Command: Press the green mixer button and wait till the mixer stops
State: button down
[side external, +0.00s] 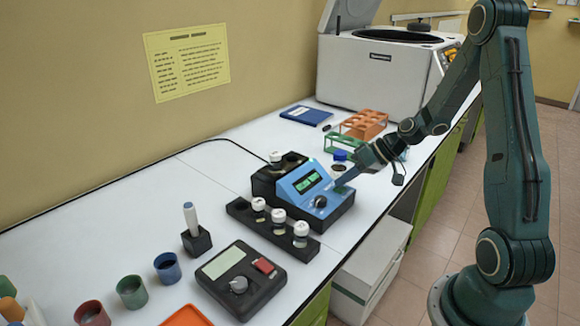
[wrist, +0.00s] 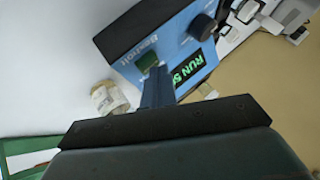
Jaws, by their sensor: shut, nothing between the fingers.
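The mixer is a blue-fronted black box (side external: 296,189) in the middle of the bench, with a lit green display (side external: 308,181) and a dark knob (side external: 320,201). In the wrist view its blue panel (wrist: 178,48) fills the upper middle, and the display (wrist: 192,70) shows "RUN S", the rest being cut off. The green button (wrist: 147,61) is at the panel's edge. My gripper (side external: 348,178) is shut and empty, angled down at the mixer's right side. Its fingertips (wrist: 157,72) are right at the button; I cannot tell whether they touch it.
A black rack (side external: 240,211) with several white-capped vials stands before the mixer. A black device with a red button (side external: 240,280) is nearer. Green (side external: 341,143) and orange (side external: 364,124) racks and a large white machine (side external: 374,75) are behind. The bench's right edge is close to my arm.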

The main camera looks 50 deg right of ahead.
aim_at(344, 188)
jog(key=shift+r, duration=0.85)
jog(key=shift+r, duration=0.1)
jog(key=shift+r, duration=2.45)
